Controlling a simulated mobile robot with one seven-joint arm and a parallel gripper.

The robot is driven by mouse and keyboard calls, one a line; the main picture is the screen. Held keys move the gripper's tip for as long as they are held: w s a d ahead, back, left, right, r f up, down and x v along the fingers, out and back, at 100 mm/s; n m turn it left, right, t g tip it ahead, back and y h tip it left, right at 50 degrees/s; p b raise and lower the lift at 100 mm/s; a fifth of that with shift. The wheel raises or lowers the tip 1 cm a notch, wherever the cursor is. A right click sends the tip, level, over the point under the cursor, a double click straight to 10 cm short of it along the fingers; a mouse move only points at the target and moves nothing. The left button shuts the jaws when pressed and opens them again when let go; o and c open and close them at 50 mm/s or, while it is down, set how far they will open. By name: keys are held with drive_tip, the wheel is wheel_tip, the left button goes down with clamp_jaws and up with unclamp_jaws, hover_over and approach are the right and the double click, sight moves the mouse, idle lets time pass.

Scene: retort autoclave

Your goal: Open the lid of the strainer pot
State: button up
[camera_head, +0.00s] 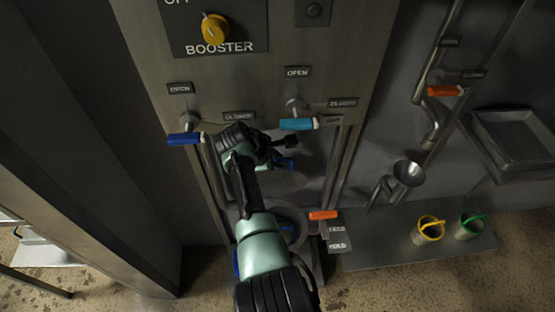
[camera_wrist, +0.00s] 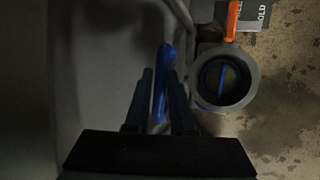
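The strainer pot (camera_wrist: 246,99) is a grey round body low on the machine, and the wrist view shows its ring with a dark round inside and a thin blue bar. In the head view part of its rim (camera_head: 298,214) shows beside my arm. A blue handle (camera_wrist: 161,82) lies between the two fingers of my gripper (camera_wrist: 161,88); its blue end also shows in the head view (camera_head: 288,163). A broad grey surface, perhaps the lid, is behind this handle. My gripper (camera_head: 283,150) is around the handle, but whether its fingers press on it cannot be told.
An orange handle (camera_head: 323,215) with a label plate is right of the pot. Blue (camera_head: 184,139) and light-blue (camera_head: 298,124) valve levers are above. A yellow bucket (camera_head: 430,229) and a green bucket (camera_head: 469,225) stand on a ledge at the right.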

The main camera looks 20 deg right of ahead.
drive_tip(key=o, duration=0.3)
drive_tip(key=p+v, duration=0.3)
drive_tip(key=v, duration=1)
idle(0.4)
